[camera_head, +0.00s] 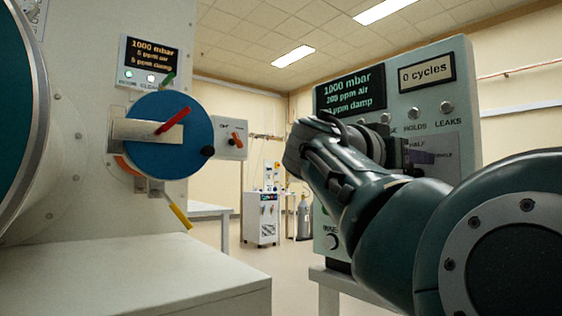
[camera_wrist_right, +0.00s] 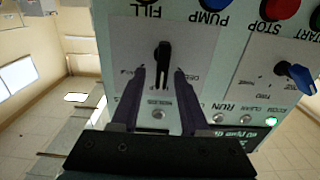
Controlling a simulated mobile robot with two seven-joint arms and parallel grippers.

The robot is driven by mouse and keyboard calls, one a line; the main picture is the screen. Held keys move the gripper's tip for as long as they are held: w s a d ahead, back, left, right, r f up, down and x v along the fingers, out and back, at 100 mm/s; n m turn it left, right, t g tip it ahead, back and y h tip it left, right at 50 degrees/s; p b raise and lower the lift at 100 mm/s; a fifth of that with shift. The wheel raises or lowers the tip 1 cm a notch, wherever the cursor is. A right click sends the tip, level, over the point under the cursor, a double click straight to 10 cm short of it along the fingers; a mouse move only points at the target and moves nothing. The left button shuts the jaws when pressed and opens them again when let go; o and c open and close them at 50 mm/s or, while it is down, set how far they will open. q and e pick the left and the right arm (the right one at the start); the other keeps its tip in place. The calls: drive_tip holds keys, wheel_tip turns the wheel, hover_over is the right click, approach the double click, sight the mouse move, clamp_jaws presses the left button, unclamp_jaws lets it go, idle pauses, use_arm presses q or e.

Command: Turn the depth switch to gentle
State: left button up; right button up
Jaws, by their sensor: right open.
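A black lever switch (camera_wrist_right: 162,55), which I take to be the depth switch, sits on a pale plate of the control panel in the upside-down right wrist view. Small labels surround it; "HALF" can be read on a plate (camera_head: 418,145) in the head view. My right gripper (camera_wrist_right: 160,72) is open, its dark purple fingertips on either side of the lever, with a visible gap on each side. Whether they reach the plate I cannot tell. In the head view my right arm hides the switch and most of the gripper. My left gripper is not in view.
The panel's upper face (camera_head: 430,75) carries a display and a "0 cycles" counter (camera_head: 427,73). In the wrist view, a blue switch (camera_wrist_right: 297,76), a blue PUMP button (camera_wrist_right: 210,4) and a red STOP button (camera_wrist_right: 279,8) are nearby. A glovebox with a blue disc (camera_head: 150,150) stands left.

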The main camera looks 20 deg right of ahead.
idle(0.3)
drive_tip(key=shift+a, duration=0.1)
drive_tip(key=shift+c, duration=0.6)
clamp_jaws()
drive_tip(key=shift+f, duration=0.1)
